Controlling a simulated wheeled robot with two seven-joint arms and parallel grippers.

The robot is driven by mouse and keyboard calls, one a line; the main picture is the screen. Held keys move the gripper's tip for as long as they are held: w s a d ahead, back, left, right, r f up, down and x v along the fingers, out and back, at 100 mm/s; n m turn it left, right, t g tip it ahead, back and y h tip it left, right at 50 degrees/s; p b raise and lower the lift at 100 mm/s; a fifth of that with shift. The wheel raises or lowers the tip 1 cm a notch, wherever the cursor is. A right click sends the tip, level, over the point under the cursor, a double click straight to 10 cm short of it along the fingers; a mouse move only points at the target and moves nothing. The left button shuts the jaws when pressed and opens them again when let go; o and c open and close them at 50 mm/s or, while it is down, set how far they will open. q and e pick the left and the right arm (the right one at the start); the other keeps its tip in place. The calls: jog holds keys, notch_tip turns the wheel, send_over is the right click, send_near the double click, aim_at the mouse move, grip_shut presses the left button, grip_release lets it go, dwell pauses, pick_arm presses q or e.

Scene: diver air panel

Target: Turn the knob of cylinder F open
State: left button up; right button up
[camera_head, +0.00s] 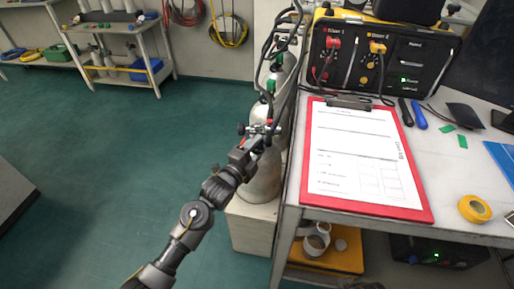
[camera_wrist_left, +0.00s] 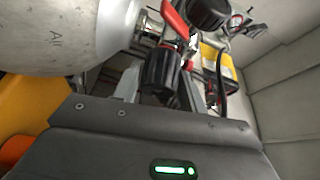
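Silver cylinders with green collars stand left of the bench; the near cylinder (camera_head: 262,178) has its valve beside my left gripper (camera_head: 262,138). No letter F is readable, so I cannot tell which cylinder is F. A ribbed black knob (camera_wrist_left: 161,68) sits between the two fingers of my left gripper (camera_wrist_left: 163,92). The fingers stand apart on either side of it, and firm contact is not visible. A second black knob (camera_wrist_left: 207,12) and a red lever (camera_wrist_left: 174,20) are just beyond. My right gripper is out of view.
The metal bench (camera_head: 290,215) is close on the right, with a red clipboard (camera_head: 425,213), yellow tape (camera_head: 474,208) and the air panel case (camera_head: 440,60). Black hoses (camera_head: 283,40) hang above the cylinders. The green floor (camera_head: 110,140) at left is open.

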pick_arm(q)
jog(key=c, duration=0.6)
jog(key=shift+o, duration=0.2)
jog(key=shift+f, duration=0.1)
jog(key=n+t+b, duration=0.1)
jog(key=n+b, duration=0.1)
jog(key=n, duration=0.1)
jog(key=shift+f+n+t, duration=0.1)
jog(key=shift+n+t, duration=0.3)
jog(key=shift+n+t+b, duration=0.55)
jog(key=shift+n+t, duration=0.45)
jog(key=shift+n, duration=0.9)
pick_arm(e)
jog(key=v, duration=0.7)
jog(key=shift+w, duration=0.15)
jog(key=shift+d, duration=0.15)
pick_arm(q)
jog(key=o, duration=1)
